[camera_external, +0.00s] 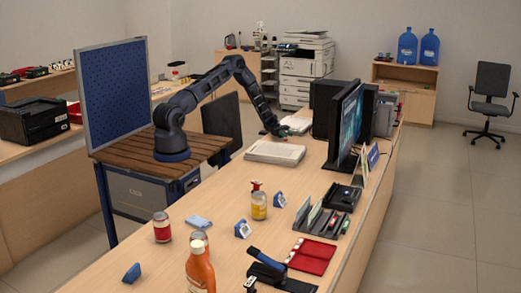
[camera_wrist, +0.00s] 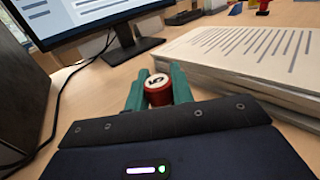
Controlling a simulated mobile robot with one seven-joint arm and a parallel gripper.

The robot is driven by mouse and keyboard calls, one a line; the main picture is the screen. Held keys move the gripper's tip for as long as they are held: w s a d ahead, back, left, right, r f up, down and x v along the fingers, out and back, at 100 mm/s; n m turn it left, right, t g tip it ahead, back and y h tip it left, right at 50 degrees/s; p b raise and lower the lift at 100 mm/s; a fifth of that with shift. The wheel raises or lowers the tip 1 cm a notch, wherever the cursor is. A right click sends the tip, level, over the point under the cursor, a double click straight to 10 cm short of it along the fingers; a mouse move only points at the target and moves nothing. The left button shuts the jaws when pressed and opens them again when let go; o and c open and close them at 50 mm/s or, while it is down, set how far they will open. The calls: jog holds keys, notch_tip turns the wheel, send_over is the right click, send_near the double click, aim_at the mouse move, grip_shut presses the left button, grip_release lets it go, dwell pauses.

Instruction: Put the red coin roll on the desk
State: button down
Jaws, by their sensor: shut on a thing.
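The red coin roll (camera_wrist: 158,91) shows in the wrist view, with a pale, dark-marked end facing up. It is between the two green fingers of my gripper (camera_wrist: 157,77), which is shut on it. In the external view my gripper (camera_external: 277,130) is low over the far part of the wooden desk (camera_external: 225,182), just behind a paper stack. The roll cannot be made out there. The desk's top also shows in the wrist view (camera_wrist: 118,78). I cannot tell whether the roll touches the desk or is slightly above it.
The thick paper stack (camera_wrist: 240,50) is close to the right of my gripper in the wrist view, also seen outside (camera_external: 275,153). A monitor (camera_external: 346,125) stands right of it.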

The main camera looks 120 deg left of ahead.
jog(key=shift+f, duration=1.05)
jog(key=shift+f, duration=0.1)
jog(key=c, duration=1.2)
grip_release()
jog(key=shift+s+a, duration=0.25)
jog(key=shift+s, duration=0.05)
jog(key=v, duration=0.2)
jog(key=shift+s+a+r, duration=0.2)
notch_tip(320, 180, up, 7)
jog(key=shift+d, duration=0.15)
